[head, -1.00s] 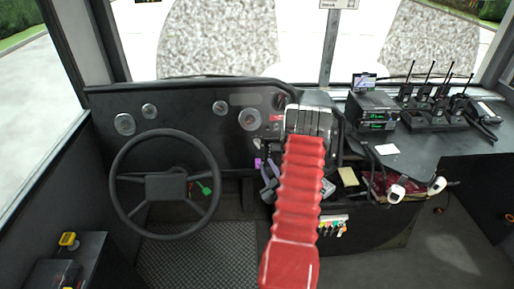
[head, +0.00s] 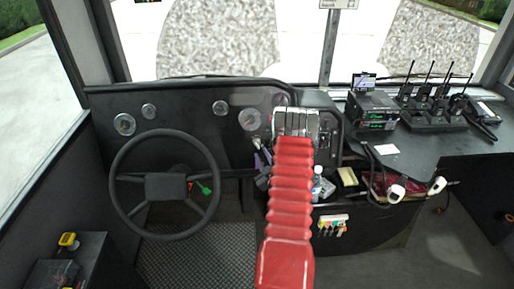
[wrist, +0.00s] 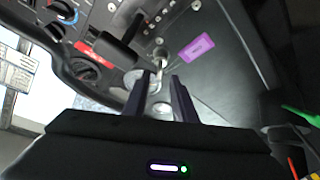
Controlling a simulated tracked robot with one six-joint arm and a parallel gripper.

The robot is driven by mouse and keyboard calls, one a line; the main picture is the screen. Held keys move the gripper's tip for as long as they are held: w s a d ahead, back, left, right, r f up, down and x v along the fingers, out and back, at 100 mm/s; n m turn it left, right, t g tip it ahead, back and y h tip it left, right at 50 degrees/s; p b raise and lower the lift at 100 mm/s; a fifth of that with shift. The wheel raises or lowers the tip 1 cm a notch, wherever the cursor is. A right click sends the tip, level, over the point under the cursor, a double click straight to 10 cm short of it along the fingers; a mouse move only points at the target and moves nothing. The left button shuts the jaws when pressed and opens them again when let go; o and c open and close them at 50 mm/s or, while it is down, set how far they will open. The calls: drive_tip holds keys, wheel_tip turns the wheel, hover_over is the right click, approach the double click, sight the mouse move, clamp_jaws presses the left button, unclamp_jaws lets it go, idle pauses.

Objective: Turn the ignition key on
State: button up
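A purple tag (wrist: 196,48) lies against the dark dash panel (wrist: 222,75) in the wrist view. Beside it is a small silver metal piece (wrist: 163,53), which looks like the ignition key or its lock; I cannot tell which. My gripper (wrist: 162,80) has its two dark fingers apart with a gap between them. The fingertips point at the silver piece, and nothing is clearly held.
A dark lever handle (wrist: 118,50) and a red label (wrist: 92,47) are close to the fingers.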

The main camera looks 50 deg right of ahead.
sight(257, 146)
drive_tip(key=shift+x, duration=3.55)
drive_tip(key=shift+c, duration=0.3)
clamp_jaws()
drive_tip(key=shift+f, duration=0.1)
